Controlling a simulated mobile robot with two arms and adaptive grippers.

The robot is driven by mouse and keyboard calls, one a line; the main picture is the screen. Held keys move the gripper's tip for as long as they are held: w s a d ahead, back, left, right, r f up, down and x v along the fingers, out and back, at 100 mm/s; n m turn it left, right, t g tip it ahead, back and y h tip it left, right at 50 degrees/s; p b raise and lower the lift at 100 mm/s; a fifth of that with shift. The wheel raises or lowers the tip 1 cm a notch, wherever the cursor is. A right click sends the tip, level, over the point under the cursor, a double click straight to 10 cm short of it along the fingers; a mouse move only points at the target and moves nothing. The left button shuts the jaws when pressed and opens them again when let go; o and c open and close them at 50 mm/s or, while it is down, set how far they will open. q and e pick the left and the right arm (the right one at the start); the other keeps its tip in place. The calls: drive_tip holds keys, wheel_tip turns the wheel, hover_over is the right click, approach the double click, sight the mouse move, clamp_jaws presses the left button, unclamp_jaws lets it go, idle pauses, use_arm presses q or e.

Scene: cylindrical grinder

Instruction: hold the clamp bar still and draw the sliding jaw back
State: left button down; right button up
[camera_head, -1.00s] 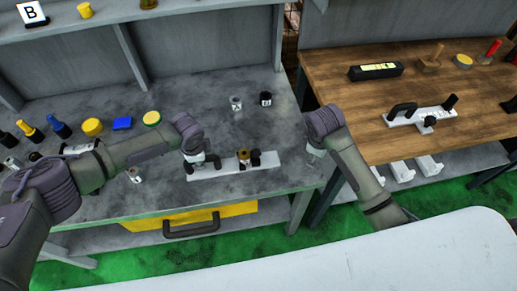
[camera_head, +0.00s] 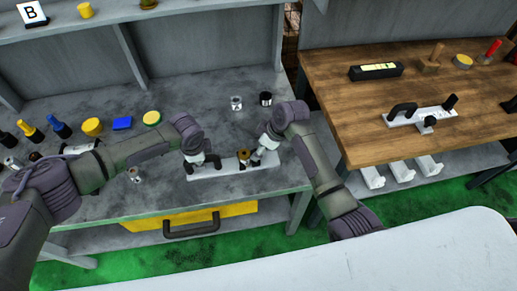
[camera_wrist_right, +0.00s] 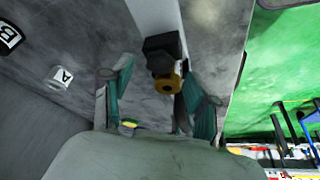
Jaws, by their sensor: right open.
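The white clamp bar (camera_head: 232,170) lies on the grey bench and also shows in the right wrist view (camera_wrist_right: 153,12). My left gripper (camera_head: 203,160) is at the black handle at the bar's left end; its fingers are too small to tell if they are shut. The sliding jaw is a black block (camera_wrist_right: 162,47) with a brass-coloured knob (camera_wrist_right: 168,84); the knob (camera_head: 243,155) also shows in the head view. My right gripper (camera_head: 259,154) is at the bar's right part. In the wrist view its open fingers (camera_wrist_right: 160,80) stand on either side of the knob, with gaps visible.
A similar clamp bar (camera_head: 420,116) lies on the wooden table (camera_head: 375,140) at the right.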

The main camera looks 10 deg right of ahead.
drive_tip(key=shift+x, duration=1)
drive_tip(key=shift+c, duration=0.2)
clamp_jaws()
